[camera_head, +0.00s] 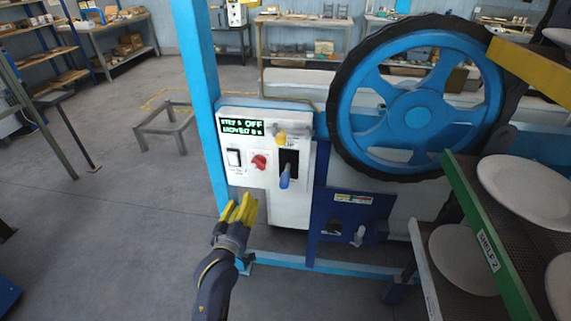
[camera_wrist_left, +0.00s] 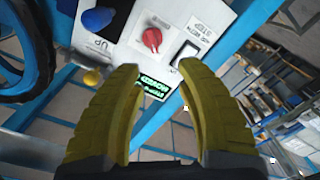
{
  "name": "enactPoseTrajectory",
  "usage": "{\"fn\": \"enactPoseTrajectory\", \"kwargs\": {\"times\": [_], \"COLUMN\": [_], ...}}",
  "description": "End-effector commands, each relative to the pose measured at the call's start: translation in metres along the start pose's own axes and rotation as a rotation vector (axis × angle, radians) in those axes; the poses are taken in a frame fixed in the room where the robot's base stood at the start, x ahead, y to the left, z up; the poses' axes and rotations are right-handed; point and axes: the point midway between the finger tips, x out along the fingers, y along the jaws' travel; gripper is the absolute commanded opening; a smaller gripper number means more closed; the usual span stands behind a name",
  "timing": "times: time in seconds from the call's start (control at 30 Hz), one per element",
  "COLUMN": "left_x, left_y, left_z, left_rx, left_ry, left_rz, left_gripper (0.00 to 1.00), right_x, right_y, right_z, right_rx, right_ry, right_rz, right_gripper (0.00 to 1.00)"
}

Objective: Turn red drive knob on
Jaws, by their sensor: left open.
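The red drive knob (camera_head: 259,161) sits on the white control panel (camera_head: 292,208), between a black-and-white rocker switch (camera_head: 234,157) and a blue-handled lever (camera_head: 285,176). The knob also shows in the left wrist view (camera_wrist_left: 152,38), beyond the fingertips. A small display (camera_head: 241,127) above it has green text that includes "OFF". My left gripper (camera_head: 241,208), with yellow fingers, is in front of and below the panel. In the left wrist view (camera_wrist_left: 160,75) its fingers are apart with nothing between them. It does not touch the knob. My right gripper is not in view.
A large blue wheel with a black rim (camera_head: 415,105) stands right of the panel. A blue post (camera_head: 197,85) rises on its left. A green-edged rack (camera_head: 487,240) with white plates (camera_head: 520,184) is at the right. The floor at left is mostly clear.

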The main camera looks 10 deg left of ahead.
Motion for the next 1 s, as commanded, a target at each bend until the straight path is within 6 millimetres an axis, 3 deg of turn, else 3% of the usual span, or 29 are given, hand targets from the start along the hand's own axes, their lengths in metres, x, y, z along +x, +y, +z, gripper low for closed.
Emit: {"fn": "enactPoseTrajectory", "kwargs": {"times": [0.07,0.37,1.0], "left_x": [-0.005,0.006,0.116], "left_y": [0.010,0.009,0.009], "left_z": [-0.017,-0.013,-0.013], "left_rx": [-0.055,-0.131,-0.128], "left_ry": [0.022,0.007,0.006], "left_rz": [0.016,0.010,0.009], "left_gripper": [0.36,0.36,0.36], "right_x": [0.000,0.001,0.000], "right_y": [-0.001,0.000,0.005], "right_z": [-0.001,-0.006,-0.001], "right_rx": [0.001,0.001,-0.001], "right_ry": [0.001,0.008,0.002], "right_rz": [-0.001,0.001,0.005], "right_gripper": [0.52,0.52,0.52]}}
